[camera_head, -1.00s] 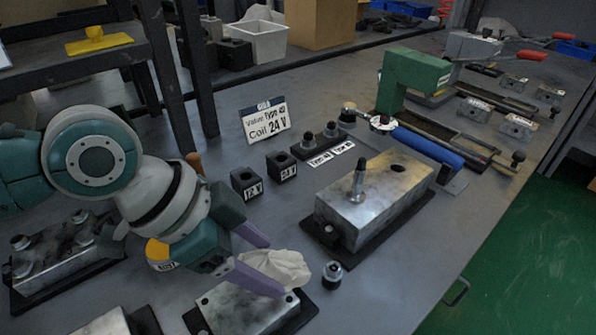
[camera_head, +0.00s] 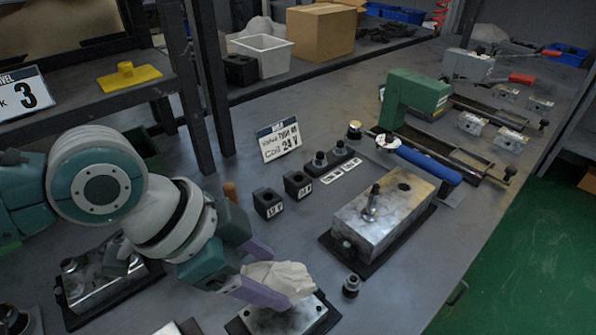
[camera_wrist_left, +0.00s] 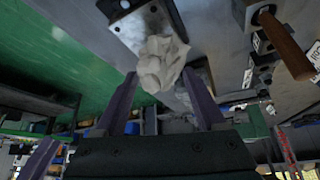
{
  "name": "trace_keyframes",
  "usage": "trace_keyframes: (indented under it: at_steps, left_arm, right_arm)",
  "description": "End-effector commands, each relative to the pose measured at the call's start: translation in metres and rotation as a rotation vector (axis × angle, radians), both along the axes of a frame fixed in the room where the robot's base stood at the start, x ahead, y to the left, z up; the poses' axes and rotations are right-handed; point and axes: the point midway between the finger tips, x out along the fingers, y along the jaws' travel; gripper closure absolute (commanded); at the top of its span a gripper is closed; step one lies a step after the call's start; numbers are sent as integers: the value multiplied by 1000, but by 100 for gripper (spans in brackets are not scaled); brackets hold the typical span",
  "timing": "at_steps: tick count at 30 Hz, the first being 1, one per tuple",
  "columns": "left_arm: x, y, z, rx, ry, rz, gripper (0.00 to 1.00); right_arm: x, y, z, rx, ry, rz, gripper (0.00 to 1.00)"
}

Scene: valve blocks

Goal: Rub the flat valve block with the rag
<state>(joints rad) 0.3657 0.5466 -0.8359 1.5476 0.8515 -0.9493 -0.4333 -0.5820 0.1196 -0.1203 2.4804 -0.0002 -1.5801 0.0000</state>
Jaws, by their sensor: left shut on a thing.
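The off-white crumpled rag (camera_head: 282,279) is pinched at the tips of my left gripper (camera_head: 263,273), which is shut on it. In the left wrist view the rag (camera_wrist_left: 162,62) hangs beyond the two purple fingers (camera_wrist_left: 160,95). The flat valve block (camera_head: 285,318) is a low, grey metal block with small holes on a dark base, at the bottom of the head view. The rag overlaps its back edge in the picture; I cannot tell if they touch. The block (camera_wrist_left: 128,28) also shows behind the rag in the wrist view.
A taller metal block (camera_head: 388,213) with an upright pin stands to the right, with a small dark fitting (camera_head: 351,286) before it. Two black coils (camera_head: 268,203) and a sign (camera_head: 278,140) stand behind. A purple finger-like part (camera_wrist_left: 40,158) shows in the wrist view.

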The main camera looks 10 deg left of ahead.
Motion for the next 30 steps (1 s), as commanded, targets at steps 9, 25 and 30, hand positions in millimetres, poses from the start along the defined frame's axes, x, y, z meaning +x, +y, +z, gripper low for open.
trace_keyframes:
  at_steps: [9,25,30]
  left_arm:
    - [0,-2,25,0,0,7,80]
    - [0,-2,25,-1,0,7,80]
    - [5,-3,38,-2,-7,29,80]
  right_arm:
    - [0,-1,27,-5,-1,3,50]
    - [1,-1,27,-2,-1,1,50]
    - [1,0,28,1,-2,-1,50]
